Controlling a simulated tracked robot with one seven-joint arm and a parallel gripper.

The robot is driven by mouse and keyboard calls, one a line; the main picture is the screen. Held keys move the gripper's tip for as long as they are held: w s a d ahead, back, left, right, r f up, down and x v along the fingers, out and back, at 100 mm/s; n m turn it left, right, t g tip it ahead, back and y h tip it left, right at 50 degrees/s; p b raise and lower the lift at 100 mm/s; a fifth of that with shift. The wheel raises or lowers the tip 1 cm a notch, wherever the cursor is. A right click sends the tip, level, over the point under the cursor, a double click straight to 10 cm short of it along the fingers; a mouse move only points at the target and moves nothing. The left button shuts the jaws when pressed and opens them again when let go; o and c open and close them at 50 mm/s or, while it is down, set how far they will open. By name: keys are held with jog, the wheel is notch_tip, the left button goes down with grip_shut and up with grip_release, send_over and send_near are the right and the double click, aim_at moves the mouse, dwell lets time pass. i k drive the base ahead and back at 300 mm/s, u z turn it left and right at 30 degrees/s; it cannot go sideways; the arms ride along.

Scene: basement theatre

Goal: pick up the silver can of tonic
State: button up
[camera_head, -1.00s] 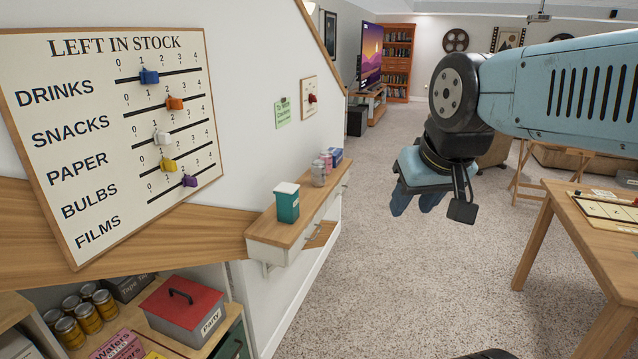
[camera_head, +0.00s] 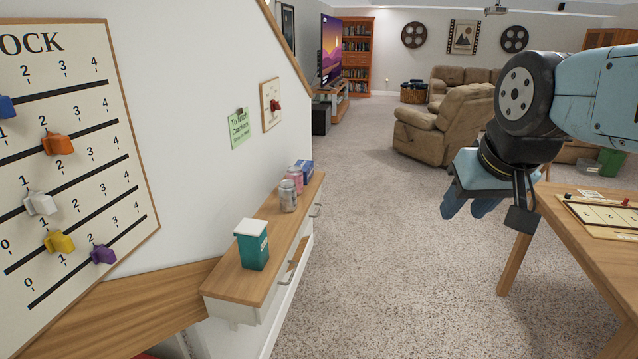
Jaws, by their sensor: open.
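The silver can (camera_head: 288,196) stands upright on the narrow wooden-topped wall shelf (camera_head: 241,285), toward its far end. A pink can (camera_head: 295,178) stands just behind it and a dark blue box (camera_head: 304,171) stands behind that. The lettering on the silver can is too small to read. My gripper (camera_head: 466,208) hangs in the air at the right, over the carpet, well apart from the shelf. It is open and empty, with its blue fingers pointing down.
A teal tin with a white lid (camera_head: 253,246) stands on the shelf's near part. A wooden table (camera_head: 590,240) with a board game stands at the right. Carpet (camera_head: 390,250) lies clear between shelf and table.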

aim_at(288, 189)
jog(key=z, duration=0.25)
jog(key=i, duration=1.75)
jog(key=u, duration=0.5)
